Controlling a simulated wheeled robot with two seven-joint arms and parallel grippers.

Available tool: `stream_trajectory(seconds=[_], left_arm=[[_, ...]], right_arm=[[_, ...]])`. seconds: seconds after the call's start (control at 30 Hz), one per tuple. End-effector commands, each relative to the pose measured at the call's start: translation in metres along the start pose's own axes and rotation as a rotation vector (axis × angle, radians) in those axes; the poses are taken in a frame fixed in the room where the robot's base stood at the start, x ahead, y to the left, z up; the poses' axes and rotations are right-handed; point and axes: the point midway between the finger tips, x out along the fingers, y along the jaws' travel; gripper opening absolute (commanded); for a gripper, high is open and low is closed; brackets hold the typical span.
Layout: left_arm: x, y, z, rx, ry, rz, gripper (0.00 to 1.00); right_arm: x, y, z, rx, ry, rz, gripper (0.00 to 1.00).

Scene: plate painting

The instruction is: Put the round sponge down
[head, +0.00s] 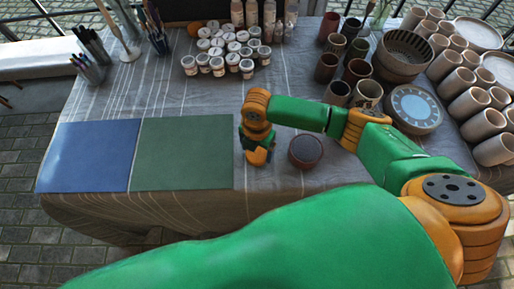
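My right arm reaches in from the lower right, and its gripper (257,158) points down over the grey table cloth, just right of the green mat. My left gripper is out of view.
A blue mat (88,155) and a green mat (182,153) lie bare at the left. Paint jars (232,45) stand at the back. Cups (464,80), a large bowl (403,55) and a blue-centred plate (413,108) crowd the right. Brush holders (158,40) stand back left.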

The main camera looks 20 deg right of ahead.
Motion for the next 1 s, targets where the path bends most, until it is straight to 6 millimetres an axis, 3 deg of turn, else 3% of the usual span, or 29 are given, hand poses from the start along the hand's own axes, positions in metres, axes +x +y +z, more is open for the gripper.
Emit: stream_trajectory(seconds=[0.27,0.37,0.7,0.83,1.0], left_arm=[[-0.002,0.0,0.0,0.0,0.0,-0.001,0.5],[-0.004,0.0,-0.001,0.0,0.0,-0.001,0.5],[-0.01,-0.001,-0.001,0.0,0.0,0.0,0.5],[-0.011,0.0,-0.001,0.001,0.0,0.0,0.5],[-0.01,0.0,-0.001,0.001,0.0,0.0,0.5]], right_arm=[[-0.003,0.0,0.0,0.0,0.0,0.0,1.0],[-0.019,0.001,0.001,0.001,0.0,0.004,1.0],[-0.107,0.001,0.0,0.0,-0.001,0.003,1.0],[-0.121,0.001,0.0,0.001,0.0,0.001,1.0],[-0.124,0.0,0.0,0.001,0.0,-0.001,1.0]])
